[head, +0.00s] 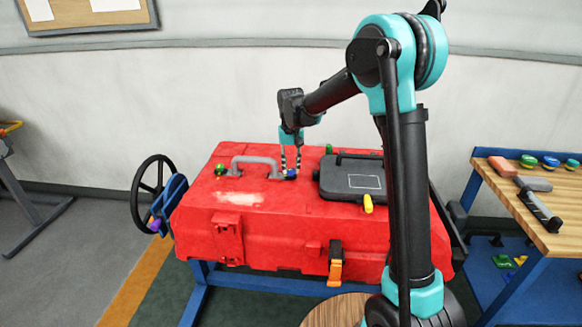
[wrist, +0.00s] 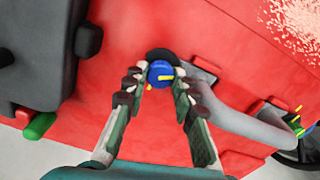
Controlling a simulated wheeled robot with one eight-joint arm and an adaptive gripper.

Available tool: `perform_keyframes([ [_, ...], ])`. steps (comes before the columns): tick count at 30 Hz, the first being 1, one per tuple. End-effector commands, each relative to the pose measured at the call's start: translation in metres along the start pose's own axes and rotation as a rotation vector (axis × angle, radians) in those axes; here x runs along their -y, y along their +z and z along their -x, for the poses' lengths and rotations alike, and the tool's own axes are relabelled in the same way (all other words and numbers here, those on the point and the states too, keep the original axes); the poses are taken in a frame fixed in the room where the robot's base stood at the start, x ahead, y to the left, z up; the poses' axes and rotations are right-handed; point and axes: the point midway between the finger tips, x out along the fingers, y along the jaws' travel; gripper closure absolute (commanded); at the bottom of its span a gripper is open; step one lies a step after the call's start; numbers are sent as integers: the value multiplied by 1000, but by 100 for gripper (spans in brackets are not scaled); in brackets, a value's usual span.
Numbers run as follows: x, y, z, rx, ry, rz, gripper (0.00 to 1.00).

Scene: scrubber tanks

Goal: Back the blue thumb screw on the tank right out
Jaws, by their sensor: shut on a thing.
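The blue thumb screw (wrist: 160,72) sits on top of the red tank (head: 230,205), with a yellow mark on its head and a dark round base behind it. In the head view the blue screw (head: 291,173) shows small below my fingertips. My gripper (wrist: 160,76) points down at the tank top, its two fingers on either side of the screw head and shut on it. In the head view my gripper (head: 291,168) stands between the grey handle and the dark lid. How far the screw is threaded in cannot be seen.
A grey handle (head: 257,160) is close left of my gripper, and a dark lid (head: 350,178) is close right. Green knobs (head: 221,169) and a yellow one (head: 368,203) sit on the tank. A black handwheel (head: 153,185) is at its left; a wooden bench (head: 530,185) stands right.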

Motion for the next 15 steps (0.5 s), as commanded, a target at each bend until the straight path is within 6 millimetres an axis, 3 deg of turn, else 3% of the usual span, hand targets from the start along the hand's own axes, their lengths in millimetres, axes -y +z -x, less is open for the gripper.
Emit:
perform_keyframes([
  [15, 0, 1, -1, 1, 0, 489, 100],
])
